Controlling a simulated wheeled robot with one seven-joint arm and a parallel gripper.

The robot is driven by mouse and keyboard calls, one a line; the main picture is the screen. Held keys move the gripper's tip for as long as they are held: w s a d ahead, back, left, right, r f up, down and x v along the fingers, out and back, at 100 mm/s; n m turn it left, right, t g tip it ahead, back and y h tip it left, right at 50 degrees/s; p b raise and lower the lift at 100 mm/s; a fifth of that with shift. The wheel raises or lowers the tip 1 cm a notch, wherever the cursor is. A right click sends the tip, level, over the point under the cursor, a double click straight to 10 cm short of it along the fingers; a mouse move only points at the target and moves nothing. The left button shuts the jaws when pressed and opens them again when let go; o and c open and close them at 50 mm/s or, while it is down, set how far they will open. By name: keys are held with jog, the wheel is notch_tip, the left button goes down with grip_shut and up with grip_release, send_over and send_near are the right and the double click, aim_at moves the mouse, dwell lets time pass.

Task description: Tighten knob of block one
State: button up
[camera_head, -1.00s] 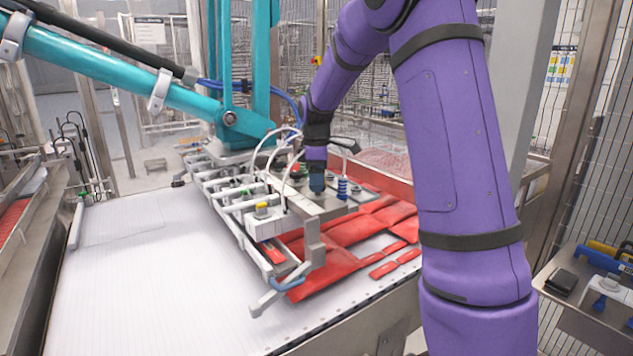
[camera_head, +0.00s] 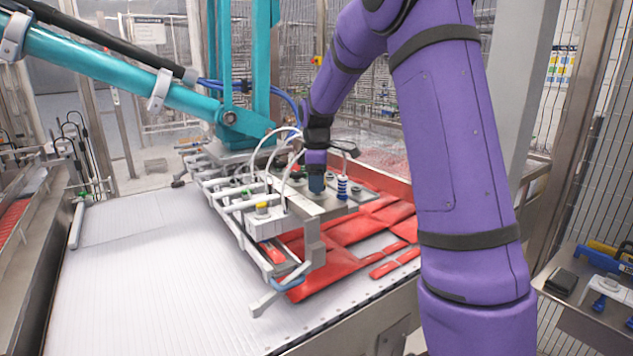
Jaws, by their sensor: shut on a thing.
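The picker head (camera_head: 325,208) is a grey metal frame with valve blocks, white hoses and fittings, low over the conveyor. One block with a yellow-topped knob (camera_head: 262,208) stands at its front left. My gripper (camera_head: 316,183) points down onto the plate of the head, left of a blue ribbed suction fitting (camera_head: 342,188). It is shut on a small part there. The part is mostly hidden by the fingers, so I cannot tell its shape or whether it is the knob of block one. Green-topped knobs (camera_head: 245,194) show further back on the head.
The white conveyor (camera_head: 130,270) is clear at front left. Red packs (camera_head: 355,230) lie under and right of the head. A teal picker arm (camera_head: 130,75) reaches in from the upper left. A side table (camera_head: 595,300) with tools stands at the right, beside mesh fencing.

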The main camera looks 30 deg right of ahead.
jog(key=m, duration=0.6)
jog(key=shift+w, duration=0.1)
jog(key=m, duration=0.5)
jog(key=shift+d+m, duration=0.15)
jog(key=shift+m, duration=0.15)
jog(key=m, duration=1.1)
jog(key=shift+d+m, duration=0.15)
jog(key=shift+m, duration=0.25)
jog(key=o, duration=0.9)
jog(key=shift+r, duration=0.1)
